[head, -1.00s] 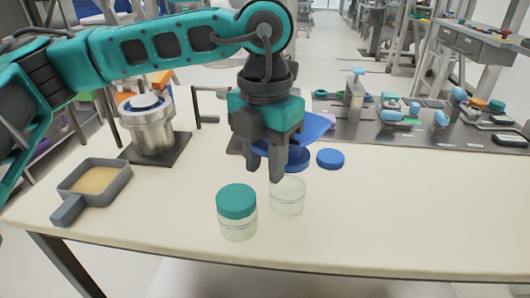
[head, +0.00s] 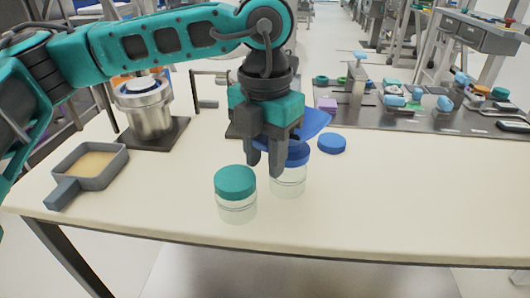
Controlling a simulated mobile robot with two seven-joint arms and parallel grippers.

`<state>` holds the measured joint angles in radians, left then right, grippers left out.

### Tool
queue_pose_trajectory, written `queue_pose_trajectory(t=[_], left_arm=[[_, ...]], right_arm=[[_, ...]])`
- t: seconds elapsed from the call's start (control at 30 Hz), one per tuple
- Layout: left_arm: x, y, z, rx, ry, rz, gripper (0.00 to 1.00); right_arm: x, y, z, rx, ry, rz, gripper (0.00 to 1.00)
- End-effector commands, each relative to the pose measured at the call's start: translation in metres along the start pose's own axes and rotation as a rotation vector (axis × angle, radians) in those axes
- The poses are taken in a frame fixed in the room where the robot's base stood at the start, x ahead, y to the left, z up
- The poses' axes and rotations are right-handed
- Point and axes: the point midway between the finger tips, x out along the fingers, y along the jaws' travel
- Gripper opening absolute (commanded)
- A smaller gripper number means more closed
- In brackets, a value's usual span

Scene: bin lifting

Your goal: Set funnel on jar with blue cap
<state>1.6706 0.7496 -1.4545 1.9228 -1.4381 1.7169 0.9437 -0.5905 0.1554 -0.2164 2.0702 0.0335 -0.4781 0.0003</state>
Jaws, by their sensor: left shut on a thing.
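My left gripper (head: 264,167) points down, shut on a blue funnel (head: 312,124) whose wide part shows behind and right of the fingers. The funnel's lower blue collar (head: 298,154) is at the mouth of a clear open jar (head: 287,182); I cannot tell whether it rests on the rim or is just above it. The gripper hides part of the funnel and the jar's top. A loose blue cap (head: 332,143) lies on the table, right of and behind the jar. My right gripper is out of view.
A second jar with a teal cap (head: 235,183) stands close on the left. A grey tray with a handle (head: 102,178) and a metal pot on a dark base (head: 149,117) are further left. A dark board with several small fixtures (head: 425,133) lies at the back right. The table's front right (head: 420,200) is clear.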

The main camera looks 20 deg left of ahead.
Motion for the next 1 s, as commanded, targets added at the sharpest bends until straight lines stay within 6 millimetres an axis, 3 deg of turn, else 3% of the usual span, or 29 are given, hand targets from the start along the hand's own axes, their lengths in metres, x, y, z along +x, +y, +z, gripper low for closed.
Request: queue_pose_trajectory(t=[1.0], left_arm=[[-0.0002,0.0,0.0001,0.0,0.0,0.0,0.06]], right_arm=[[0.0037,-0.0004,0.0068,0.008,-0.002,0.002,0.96]])
